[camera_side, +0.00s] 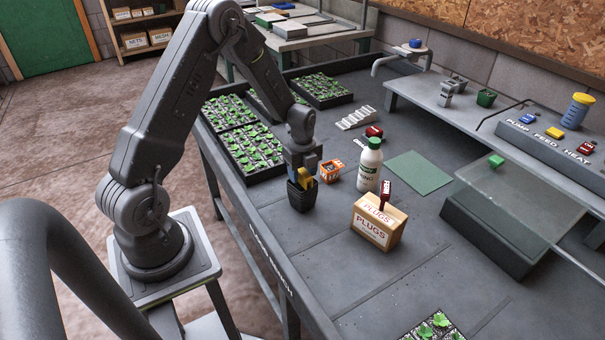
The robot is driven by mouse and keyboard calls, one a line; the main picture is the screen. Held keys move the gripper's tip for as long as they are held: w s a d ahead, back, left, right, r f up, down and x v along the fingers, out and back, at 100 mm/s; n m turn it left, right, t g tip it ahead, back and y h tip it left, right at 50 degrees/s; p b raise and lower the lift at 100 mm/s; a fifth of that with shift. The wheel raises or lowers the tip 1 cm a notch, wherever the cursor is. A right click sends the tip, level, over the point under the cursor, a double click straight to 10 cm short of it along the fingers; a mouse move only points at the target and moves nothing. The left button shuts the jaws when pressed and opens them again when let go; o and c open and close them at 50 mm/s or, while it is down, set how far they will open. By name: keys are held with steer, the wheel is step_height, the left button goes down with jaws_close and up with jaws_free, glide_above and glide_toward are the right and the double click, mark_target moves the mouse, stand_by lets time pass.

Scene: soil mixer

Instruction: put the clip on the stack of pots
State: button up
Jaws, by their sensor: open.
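The stack of pots (302,200) looks like a black ribbed pot shape standing upright on the bench; I cannot count the pots in it. A small yellow piece (306,182), which may be the clip, shows at its rim with a bit of blue beside it. I cannot tell whether it grips the rim. My gripper (302,170) is open, pointing down right above the stack, and its fingers partly hide the rim and the yellow piece.
An orange crate (331,171), a white bottle (369,165) and a PLUGS box (378,220) with a red item on top stand to the right. Seedling trays (255,150) lie behind left. A green mat (419,172) lies further right. The front bench is mostly bare.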

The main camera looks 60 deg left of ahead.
mark_target(303, 171)
steer(key=s+d+r+n+t, duration=0.1)
steer(key=s+d+r+n, duration=0.15)
steer(key=r, duration=0.75)
steer(key=s+d+r+n+t, duration=0.15)
steer(key=d+r, duration=0.25)
steer(key=r, duration=0.6)
steer(key=s+d+r+n+t, duration=0.1)
steer(key=s+d+r+n, duration=0.3)
steer(key=s+d+n, duration=0.2)
steer(key=s+d+r+n+t, duration=0.2)
steer(key=s+d+r+n, duration=0.2)
steer(key=s+d+n, duration=0.2)
steer(key=s+n, duration=0.2)
steer(key=s, duration=0.1)
steer(key=shift+s+d+r, duration=0.2)
steer(key=shift+s+r, duration=0.05)
steer(key=shift+s, duration=0.1)
